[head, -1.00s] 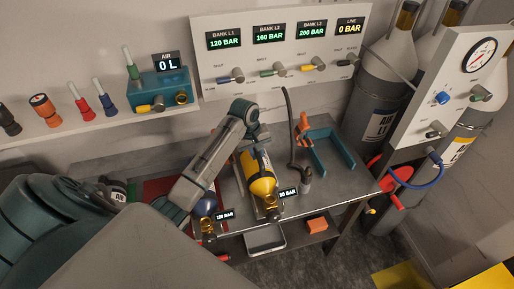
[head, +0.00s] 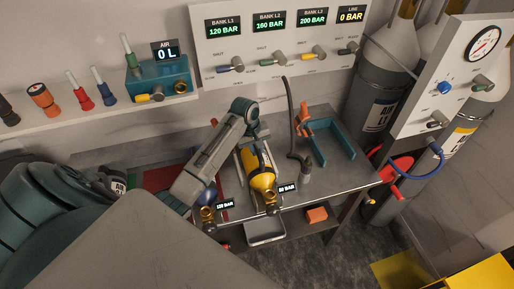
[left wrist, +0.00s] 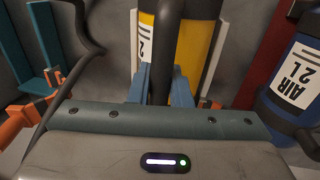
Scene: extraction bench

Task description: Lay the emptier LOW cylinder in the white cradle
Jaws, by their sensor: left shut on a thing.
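The yellow cylinder (head: 262,181) lies lengthwise in the white cradle (head: 244,186) on the bench, its brass valve toward the front edge. Its small tag (head: 288,187) seems to read 80 BAR. My left gripper (left wrist: 160,88) is shut on a dark bar along the top of the yellow cylinder (left wrist: 196,45). White cradle walls (left wrist: 134,40) show on both sides of it. My right gripper is not seen.
A teal bracket (head: 345,150), an orange clamp (head: 305,123) and a dark hose (head: 289,120) stand right of the cradle. A red mat (head: 150,185) lies to the left. The valve panel (head: 280,75) stands behind. A tray (head: 265,240) is below the bench edge.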

